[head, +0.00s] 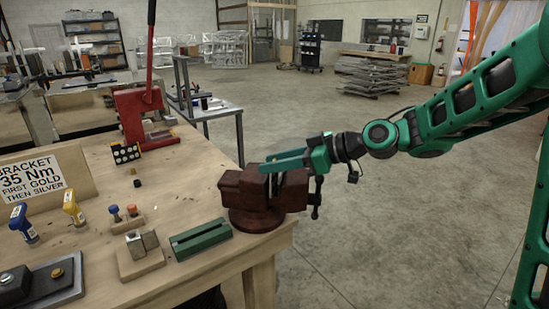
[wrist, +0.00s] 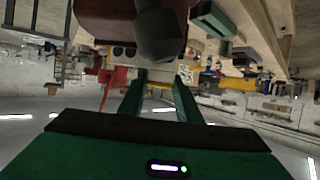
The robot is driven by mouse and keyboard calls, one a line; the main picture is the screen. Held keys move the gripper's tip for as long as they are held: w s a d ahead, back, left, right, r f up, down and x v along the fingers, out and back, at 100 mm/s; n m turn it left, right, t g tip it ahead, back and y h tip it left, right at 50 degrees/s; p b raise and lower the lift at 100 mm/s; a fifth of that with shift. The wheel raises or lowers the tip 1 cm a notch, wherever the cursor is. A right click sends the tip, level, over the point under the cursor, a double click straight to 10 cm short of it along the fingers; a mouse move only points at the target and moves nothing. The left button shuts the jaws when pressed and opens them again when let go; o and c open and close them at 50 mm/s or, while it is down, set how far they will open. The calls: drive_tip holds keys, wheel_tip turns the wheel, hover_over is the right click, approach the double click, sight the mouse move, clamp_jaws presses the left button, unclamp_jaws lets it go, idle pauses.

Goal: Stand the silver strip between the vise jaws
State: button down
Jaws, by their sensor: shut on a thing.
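The brown-red vise (head: 249,202) stands on the front right corner of the wooden bench. My gripper (head: 268,166) reaches in from the right, with its green fingers just above the vise jaws. It is shut on a thin piece, which I take to be the silver strip; the fingers and jaws hide most of it. I cannot tell how deep it sits or whether it touches the jaws. In the wrist view, the two green fingers of my gripper (wrist: 160,78) point away, and the vise body (wrist: 103,22) is close at the top.
A green slotted block (head: 201,239) and a wooden stand with metal blocks (head: 141,254) lie left of the vise. Blue and yellow drivers (head: 73,208), a bracket sign (head: 36,183) and a red press (head: 139,118) stand farther left. Open floor lies right of the bench.

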drive_tip(key=shift+f, duration=0.25)
drive_tip(key=c, duration=1.2)
unclamp_jaws()
drive_tip(key=shift+d, duration=0.1)
drive_tip(key=v, duration=1)
drive_tip(key=shift+d+r, duration=0.1)
drive_tip(key=shift+d, duration=0.2)
